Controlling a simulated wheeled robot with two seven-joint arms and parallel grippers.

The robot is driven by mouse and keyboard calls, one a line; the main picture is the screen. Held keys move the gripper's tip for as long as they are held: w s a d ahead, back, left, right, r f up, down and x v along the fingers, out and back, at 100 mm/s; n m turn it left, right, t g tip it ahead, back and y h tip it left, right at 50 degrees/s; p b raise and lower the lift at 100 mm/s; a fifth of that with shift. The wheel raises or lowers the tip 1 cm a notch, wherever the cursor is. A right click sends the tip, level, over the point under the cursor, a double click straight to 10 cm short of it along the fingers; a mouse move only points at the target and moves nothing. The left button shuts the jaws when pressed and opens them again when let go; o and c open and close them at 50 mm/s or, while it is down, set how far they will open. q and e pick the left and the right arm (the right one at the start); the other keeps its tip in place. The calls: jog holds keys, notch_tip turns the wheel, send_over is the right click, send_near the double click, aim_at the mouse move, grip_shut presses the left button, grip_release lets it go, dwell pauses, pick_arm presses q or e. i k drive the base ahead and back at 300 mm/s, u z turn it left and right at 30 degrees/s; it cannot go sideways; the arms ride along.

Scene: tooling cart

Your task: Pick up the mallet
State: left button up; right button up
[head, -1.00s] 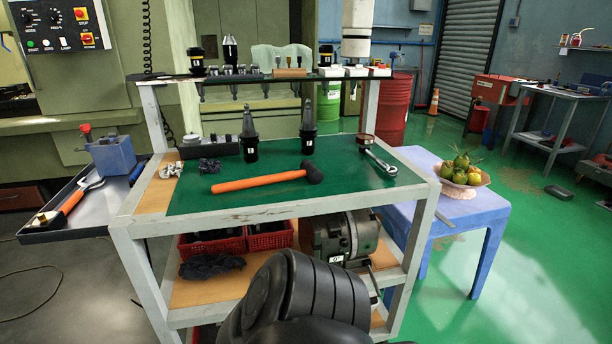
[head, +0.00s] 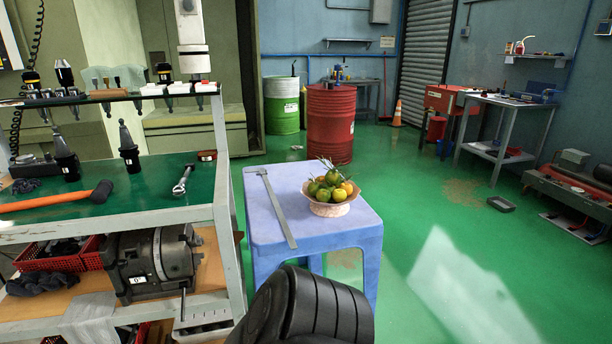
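The mallet (head: 62,200) lies on the green top of the tooling cart (head: 150,192) at the left of the head view. Its orange handle runs off to the left edge and its black head points right. Nothing is holding it. Neither of my grippers shows in the head view. A black ribbed part of my own body shows at the bottom middle.
Green floor (head: 440,230) is open to the right.

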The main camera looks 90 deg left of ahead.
aim_at(99, 196)
jog(key=i, duration=1.2)
jog(key=u, duration=4.85)
jog(key=i, duration=1.7)
